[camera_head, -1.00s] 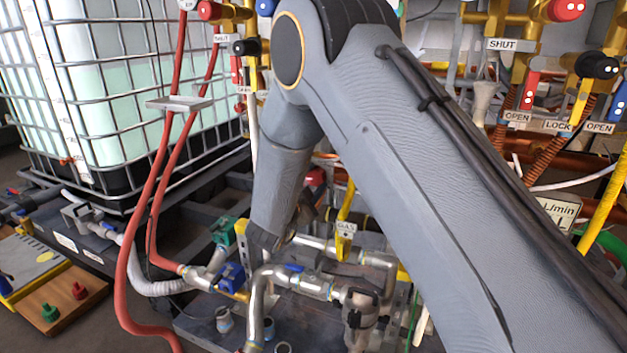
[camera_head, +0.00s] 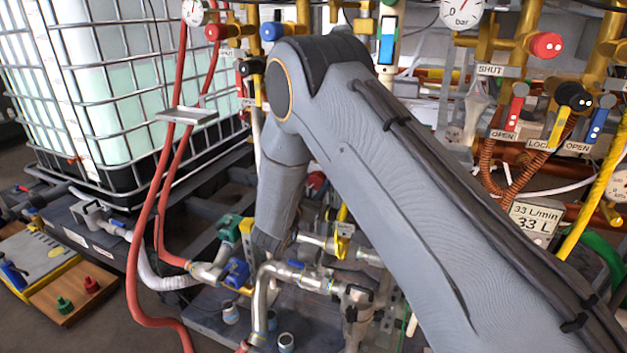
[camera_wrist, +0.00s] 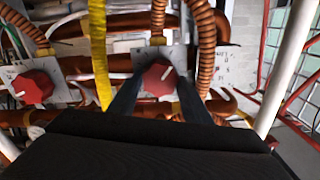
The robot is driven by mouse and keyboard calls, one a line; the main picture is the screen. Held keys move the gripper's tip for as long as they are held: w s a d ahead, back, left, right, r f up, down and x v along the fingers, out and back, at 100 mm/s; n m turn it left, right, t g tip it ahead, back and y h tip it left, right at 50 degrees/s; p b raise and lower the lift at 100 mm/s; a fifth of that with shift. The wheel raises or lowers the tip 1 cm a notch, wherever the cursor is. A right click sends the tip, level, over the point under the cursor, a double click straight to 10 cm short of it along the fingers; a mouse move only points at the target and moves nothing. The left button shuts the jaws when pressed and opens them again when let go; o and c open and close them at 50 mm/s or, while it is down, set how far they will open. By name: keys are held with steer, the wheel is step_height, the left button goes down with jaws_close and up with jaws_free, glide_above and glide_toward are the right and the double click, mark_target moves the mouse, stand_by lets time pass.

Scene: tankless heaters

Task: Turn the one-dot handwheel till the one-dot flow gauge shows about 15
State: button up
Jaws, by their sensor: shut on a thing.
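In the wrist view a red knob (camera_wrist: 158,77) with a white pointer line sits on a pale plate. My gripper (camera_wrist: 158,92) has its two dark fingers on either side of this knob, shut on it. I cannot make out a one-dot mark on it. In the head view my arm hides my gripper and this knob. A white readout (camera_head: 535,220) at the right shows 33 L/min and 33 L. A round dial (camera_head: 619,187) at the right edge is partly cut off. No one-dot mark is legible on any gauge.
Another red knob (camera_wrist: 33,86) is left of mine. A yellow hose (camera_wrist: 100,50) and ribbed copper hoses (camera_wrist: 205,45) hang close to my fingers. A bar dial (camera_head: 462,12) and SHUT/OPEN levers are upper right. A caged tank (camera_head: 95,90) stands left.

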steer(key=shift+n+p, duration=0.3)
steer(key=shift+n, duration=0.2)
steer(key=o, duration=1.1)
steer(key=shift+c, duration=0.2)
